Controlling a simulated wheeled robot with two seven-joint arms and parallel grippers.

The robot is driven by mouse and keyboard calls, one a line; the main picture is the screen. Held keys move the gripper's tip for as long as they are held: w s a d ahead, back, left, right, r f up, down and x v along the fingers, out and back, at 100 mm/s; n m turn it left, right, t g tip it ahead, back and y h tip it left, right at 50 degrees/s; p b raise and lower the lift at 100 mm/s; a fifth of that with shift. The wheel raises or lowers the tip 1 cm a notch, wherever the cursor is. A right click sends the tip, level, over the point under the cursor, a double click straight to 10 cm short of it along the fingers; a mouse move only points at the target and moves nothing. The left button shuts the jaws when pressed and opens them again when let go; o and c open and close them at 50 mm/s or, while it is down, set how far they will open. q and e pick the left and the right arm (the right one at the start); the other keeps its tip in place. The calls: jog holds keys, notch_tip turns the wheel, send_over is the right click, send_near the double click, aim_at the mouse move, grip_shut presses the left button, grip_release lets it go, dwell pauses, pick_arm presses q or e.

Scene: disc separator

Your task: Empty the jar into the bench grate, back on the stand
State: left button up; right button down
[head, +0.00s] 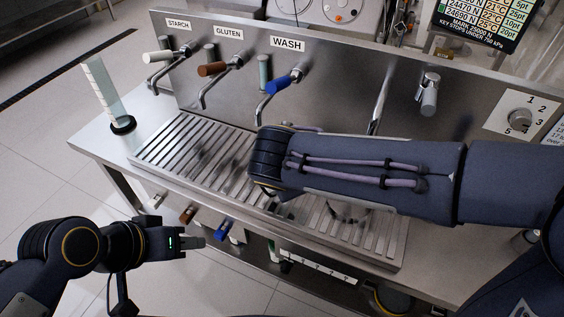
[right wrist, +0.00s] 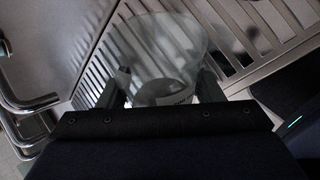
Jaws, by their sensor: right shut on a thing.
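The clear glass jar (right wrist: 165,45) shows in the right wrist view between the two fingers of my right gripper (right wrist: 158,92), which is shut on it. The jar is over the slatted metal bench grate; whether anything is in it is too dim to tell. In the head view my right forearm crosses the bench grate (head: 165,150) and hides the right gripper. The grate also shows behind the jar in the right wrist view (right wrist: 285,20). My left gripper (head: 192,243) is low at the left, in front of the bench; its finger gap cannot be made out. I cannot identify the stand.
A tall clear tube (head: 100,85) with a black ring base (head: 122,125) stands on the bench's left end. Taps with white (head: 158,57), brown (head: 212,69) and blue (head: 278,85) handles project over the back of the grate. The grate's left end is clear.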

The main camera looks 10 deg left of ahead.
jog(key=n+h+p, duration=0.1)
jog(key=h, duration=0.1)
jog(key=n+t+h+p, duration=0.1)
jog(key=h, duration=0.1)
jog(key=t+h+p, duration=0.1)
jog(key=h+p, duration=0.1)
jog(key=shift+d+r+n+h, duration=0.15)
jog(key=shift+d+n+h, duration=0.15)
jog(key=shift+n, duration=0.1)
jog(key=shift+d+n+t+h+p, duration=0.15)
jog(key=shift+n+t+h+p, duration=0.2)
jog(key=shift+n+t+h, duration=0.45)
jog(key=shift+d+f+h, duration=0.1)
jog(key=shift+f+h, duration=0.15)
jog(key=shift+h, duration=0.05)
notch_tip(320, 180, up, 4)
jog(key=p, duration=0.3)
jog(key=shift+p, duration=0.3)
